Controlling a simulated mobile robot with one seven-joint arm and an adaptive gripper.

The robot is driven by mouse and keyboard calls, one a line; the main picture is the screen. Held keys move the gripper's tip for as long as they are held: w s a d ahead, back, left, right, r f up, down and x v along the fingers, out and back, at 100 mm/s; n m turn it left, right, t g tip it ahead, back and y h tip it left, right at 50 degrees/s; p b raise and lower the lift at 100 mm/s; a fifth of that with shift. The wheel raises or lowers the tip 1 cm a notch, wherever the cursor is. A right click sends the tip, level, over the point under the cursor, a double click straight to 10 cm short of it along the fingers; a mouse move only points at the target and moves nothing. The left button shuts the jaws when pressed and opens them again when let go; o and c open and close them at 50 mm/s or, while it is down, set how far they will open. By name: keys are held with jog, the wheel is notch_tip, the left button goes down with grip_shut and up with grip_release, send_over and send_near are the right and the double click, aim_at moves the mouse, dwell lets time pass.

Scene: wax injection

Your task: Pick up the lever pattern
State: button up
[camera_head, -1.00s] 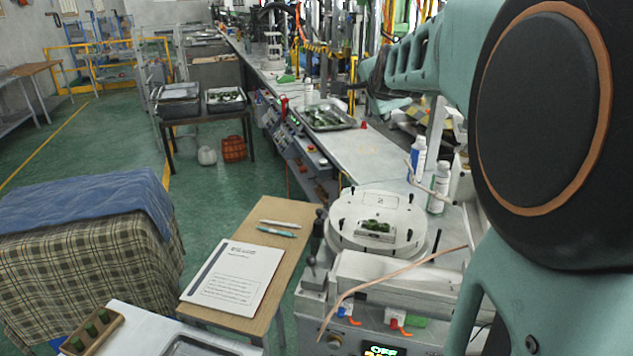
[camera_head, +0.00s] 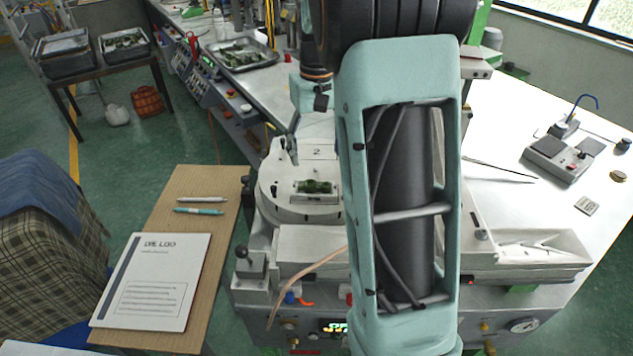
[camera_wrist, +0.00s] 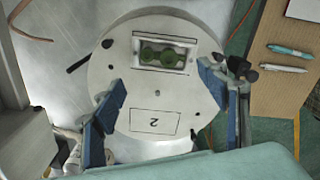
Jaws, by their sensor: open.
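The green lever pattern (camera_head: 314,187), with rounded lobes, lies in a small rectangular metal block on a round, pale plate (camera_head: 272,209) marked "2". In the wrist view the pattern (camera_wrist: 165,54) sits in the block's recess near the top of the picture, clear of both fingers. My gripper (camera_wrist: 160,82) is open and empty, with its blue-grey fingers spread over the plate, one on each side of its middle. In the head view the gripper (camera_head: 291,150) hangs behind the pattern, partly hidden by my arm. Its height above the plate is hard to tell.
The plate sits on a grey machine with a display (camera_head: 333,327). A thin tan hose (camera_head: 308,267) arcs in front. A wooden side table (camera_head: 205,232) at left holds a printed log (camera_head: 152,282) and two pens. A tray (camera_head: 243,57) lies farther back.

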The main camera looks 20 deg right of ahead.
aim_at(317, 186)
notch_tip(317, 186, down, 9)
jog(key=shift+r+p, duration=0.2)
jog(key=shift+p, duration=0.3)
jog(key=c, duration=1.1)
